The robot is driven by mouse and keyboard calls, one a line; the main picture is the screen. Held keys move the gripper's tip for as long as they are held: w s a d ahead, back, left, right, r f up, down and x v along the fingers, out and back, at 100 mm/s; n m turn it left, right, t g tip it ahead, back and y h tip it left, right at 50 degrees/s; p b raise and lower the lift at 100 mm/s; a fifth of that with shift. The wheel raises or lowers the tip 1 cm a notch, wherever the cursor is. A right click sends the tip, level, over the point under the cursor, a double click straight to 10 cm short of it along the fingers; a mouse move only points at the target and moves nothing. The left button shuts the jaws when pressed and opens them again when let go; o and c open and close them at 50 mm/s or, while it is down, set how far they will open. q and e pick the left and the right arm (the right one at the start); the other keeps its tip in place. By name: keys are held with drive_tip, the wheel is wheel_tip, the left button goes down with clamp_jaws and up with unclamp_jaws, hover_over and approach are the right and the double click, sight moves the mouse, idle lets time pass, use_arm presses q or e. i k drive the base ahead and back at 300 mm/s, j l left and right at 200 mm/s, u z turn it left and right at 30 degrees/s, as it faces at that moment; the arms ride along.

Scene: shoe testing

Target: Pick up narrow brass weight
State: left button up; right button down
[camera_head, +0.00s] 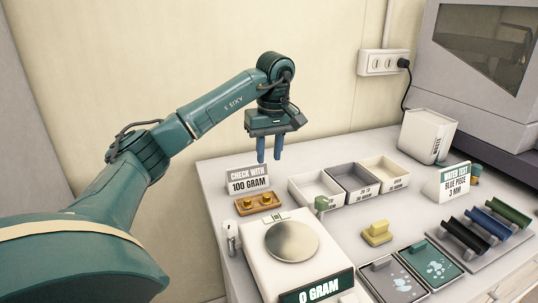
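Two small brass weights, one on the left (247,204) and one on the right (266,199), sit in a wooden holder (257,209) in front of the "CHECK WITH 100 GRAM" sign. At this size I cannot tell for sure which is the narrow one. My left gripper (270,150) points down with its two blue fingers apart and nothing between them. It is in the air above and behind the weights, near the back edge of the table. My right gripper is not in view.
The sign (248,181) stands right behind the holder. A scale with a round metal pan (292,241) reads "0 GRAM" in front. Three open bins (317,189) stand to the right.

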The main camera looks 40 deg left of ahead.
sight(247, 204)
drive_tip(key=k+l, duration=0.8)
drive_tip(key=l, duration=0.15)
